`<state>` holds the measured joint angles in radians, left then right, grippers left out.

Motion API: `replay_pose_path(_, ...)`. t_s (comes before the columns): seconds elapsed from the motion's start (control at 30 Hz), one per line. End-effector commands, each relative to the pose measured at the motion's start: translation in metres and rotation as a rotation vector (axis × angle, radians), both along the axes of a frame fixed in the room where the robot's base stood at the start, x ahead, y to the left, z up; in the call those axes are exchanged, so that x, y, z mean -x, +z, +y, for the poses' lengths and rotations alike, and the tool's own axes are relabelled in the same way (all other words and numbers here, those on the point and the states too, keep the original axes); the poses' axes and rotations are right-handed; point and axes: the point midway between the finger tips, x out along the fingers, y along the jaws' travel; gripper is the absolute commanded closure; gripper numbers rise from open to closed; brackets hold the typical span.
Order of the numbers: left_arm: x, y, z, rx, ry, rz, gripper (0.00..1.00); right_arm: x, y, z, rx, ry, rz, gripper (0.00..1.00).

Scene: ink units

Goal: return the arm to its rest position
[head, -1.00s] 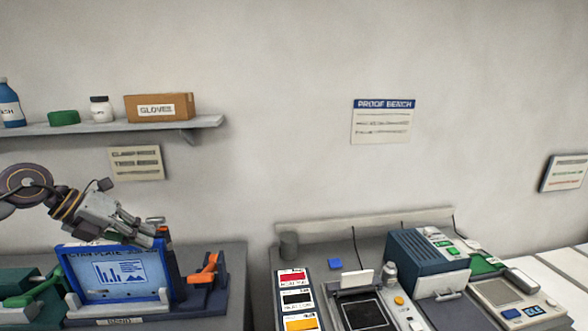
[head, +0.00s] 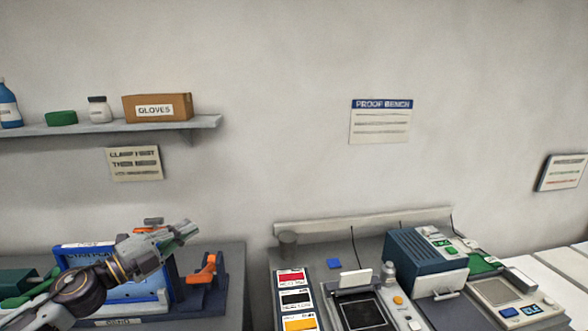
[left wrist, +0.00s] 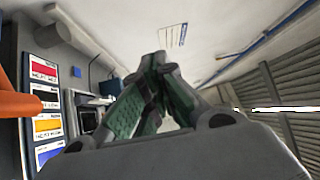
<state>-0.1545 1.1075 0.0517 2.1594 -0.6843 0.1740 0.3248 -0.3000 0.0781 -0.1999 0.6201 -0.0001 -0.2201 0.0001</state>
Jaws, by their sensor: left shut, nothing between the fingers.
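My left arm comes in from the lower left in the head view, and its gripper (head: 186,232) is shut and empty. It is in front of the blue-framed plate (head: 72,262) in its holder and hides part of it. The fingers point right and slightly up, to the left of and above the orange clamp handle (head: 205,270). In the left wrist view the green-padded fingers (left wrist: 160,62) are closed together with nothing between them. My right gripper is not in view.
A bench at right holds the red, black and yellow cards (head: 297,300), a teal machine (head: 415,262) and a grey device (head: 500,292). A shelf (head: 210,122) on the wall carries a gloves box (head: 157,107) and bottles. The wall between the shelf and the proof sign (head: 380,122) is bare.

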Motion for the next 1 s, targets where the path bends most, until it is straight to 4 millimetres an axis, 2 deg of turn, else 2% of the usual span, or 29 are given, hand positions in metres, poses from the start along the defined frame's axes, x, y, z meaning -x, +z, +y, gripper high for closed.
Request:
replay_pose_path(0.27,-0.006,-0.027,0.019,0.244,0.212,0.079,1.0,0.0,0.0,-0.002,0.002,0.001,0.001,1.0)
replay_pose_path(0.47,-0.004,-0.059,0.036,0.396,0.374,0.171,1.0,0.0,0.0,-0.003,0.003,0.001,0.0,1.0)
replay_pose_path(0.77,0.014,-0.122,0.056,0.585,0.62,0.362,1.0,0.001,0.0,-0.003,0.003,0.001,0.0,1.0)
replay_pose_path(1.0,0.042,-0.181,0.061,0.699,0.807,0.558,1.0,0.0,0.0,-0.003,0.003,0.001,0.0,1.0)
